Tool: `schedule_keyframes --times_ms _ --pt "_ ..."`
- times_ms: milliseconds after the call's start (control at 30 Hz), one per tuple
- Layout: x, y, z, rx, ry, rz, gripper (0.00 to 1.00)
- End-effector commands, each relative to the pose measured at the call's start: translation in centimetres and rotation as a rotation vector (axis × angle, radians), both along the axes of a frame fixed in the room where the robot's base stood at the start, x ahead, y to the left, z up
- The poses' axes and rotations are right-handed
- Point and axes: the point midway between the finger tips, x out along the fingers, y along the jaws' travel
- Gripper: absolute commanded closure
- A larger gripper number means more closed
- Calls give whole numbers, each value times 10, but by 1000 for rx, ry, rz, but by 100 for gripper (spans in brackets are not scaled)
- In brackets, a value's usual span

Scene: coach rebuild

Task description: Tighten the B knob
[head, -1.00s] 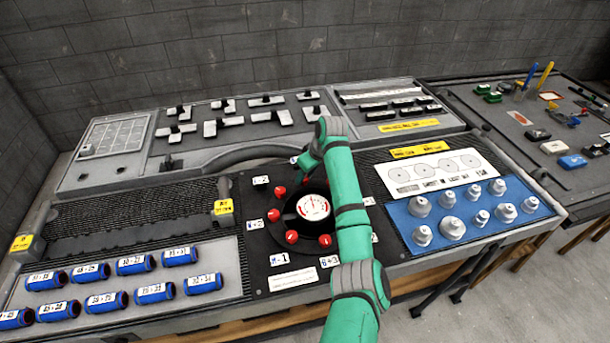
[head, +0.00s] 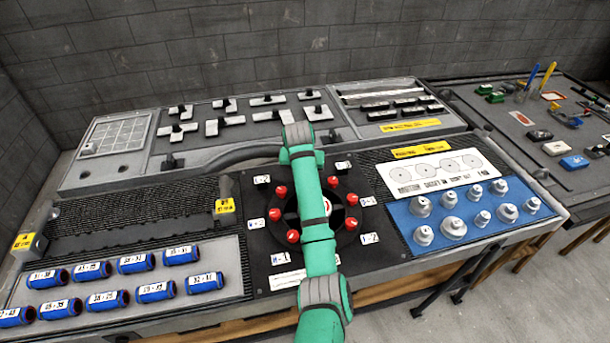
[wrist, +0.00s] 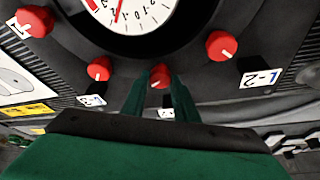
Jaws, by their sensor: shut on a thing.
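My gripper (wrist: 160,88) is shut on a red knob (wrist: 160,77), with one green finger on each side of it. A white label (wrist: 157,112) sits partly hidden between the fingers, and I cannot read its letter. The knob is one of several red knobs around a round black dial plate with a white gauge (wrist: 122,10). In the head view my arm covers the gripper and the held knob. Other red knobs (head: 351,199) show on both sides of the arm. The gauge (head: 327,205) is mostly covered there.
Other red knobs flank the held one, at left (wrist: 99,69) and right (wrist: 222,45). Blue labelled cylinders (head: 132,263) lie at left. White knob-shaped parts stand on a blue mat (head: 400,217) at right. A grey pipe (head: 238,155) runs behind the dial panel.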

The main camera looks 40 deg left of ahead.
Motion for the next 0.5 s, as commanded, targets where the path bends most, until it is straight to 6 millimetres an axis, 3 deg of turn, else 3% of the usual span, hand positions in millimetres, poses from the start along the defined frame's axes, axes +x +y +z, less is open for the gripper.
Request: schedule_keyframes --times_ms 500 --pt "-1 2 -1 -2 2 -339 95"
